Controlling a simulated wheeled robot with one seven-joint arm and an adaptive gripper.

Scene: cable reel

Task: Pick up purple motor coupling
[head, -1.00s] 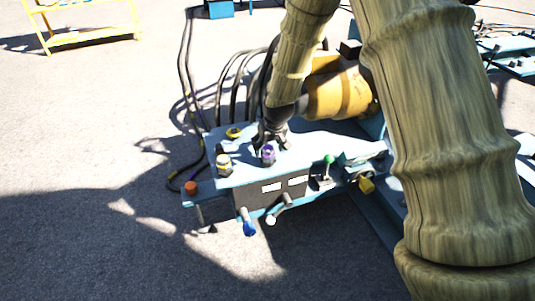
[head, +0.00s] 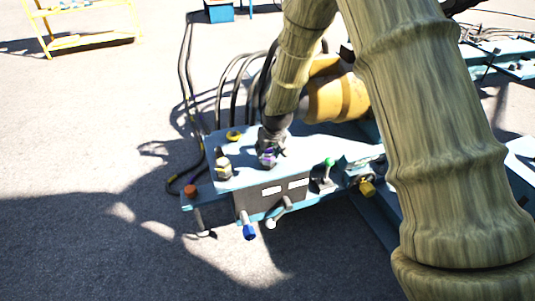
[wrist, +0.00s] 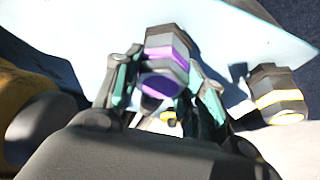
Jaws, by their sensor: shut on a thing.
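The purple motor coupling (head: 268,158), grey with purple bands, stands on the light blue top of the machine (head: 310,140). It also shows in the wrist view (wrist: 166,62), between the fingers. My gripper (head: 270,150) is shut on it from above and behind, with a finger on either side (wrist: 160,92). The coupling is at the tabletop; I cannot tell whether its base touches. Part of its far side is hidden by the fingers.
Dark cables (head: 190,90) run behind.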

